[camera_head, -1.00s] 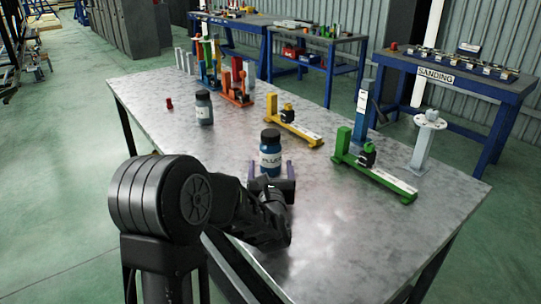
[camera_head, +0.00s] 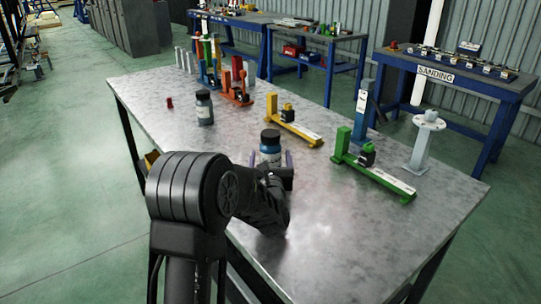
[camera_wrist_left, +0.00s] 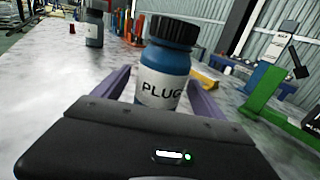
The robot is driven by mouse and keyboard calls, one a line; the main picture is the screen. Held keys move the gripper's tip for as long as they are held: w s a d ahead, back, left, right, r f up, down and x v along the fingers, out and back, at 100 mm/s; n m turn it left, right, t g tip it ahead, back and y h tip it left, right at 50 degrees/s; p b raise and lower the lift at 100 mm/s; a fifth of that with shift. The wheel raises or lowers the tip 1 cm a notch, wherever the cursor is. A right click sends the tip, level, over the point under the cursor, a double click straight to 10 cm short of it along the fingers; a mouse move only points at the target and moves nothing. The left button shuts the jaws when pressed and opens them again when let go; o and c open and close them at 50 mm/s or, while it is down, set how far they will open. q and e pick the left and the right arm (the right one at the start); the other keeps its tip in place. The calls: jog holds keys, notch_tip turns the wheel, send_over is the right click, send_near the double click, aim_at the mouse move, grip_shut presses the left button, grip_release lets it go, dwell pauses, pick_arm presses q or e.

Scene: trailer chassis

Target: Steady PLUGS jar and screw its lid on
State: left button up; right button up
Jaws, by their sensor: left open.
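The PLUGS jar (camera_head: 270,150) is blue with a white label and a black lid (camera_head: 270,136) seated on its top. It stands upright on the metal table (camera_head: 330,215). My left gripper (camera_head: 270,162) is open, with its purple fingers on either side of the jar. In the left wrist view the jar (camera_wrist_left: 167,65) stands between the fingers, its label facing me; small gaps seem to show beside it. The jar's base is hidden behind the gripper body. My right gripper is not in view.
A second dark jar (camera_head: 204,107) stands further back left, near a small red part (camera_head: 170,103). A yellow fixture (camera_head: 293,125) and a green fixture (camera_head: 370,165) lie to the right. The table front is clear.

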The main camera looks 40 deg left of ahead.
aim_at(270, 134)
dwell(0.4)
pick_arm(q)
jog(key=c, duration=1.6)
jog(key=shift+r, duration=0.15)
notch_tip(270, 134, up, 10)
jog(key=shift+f, duration=0.1)
jog(key=o, duration=1)
grip_shut()
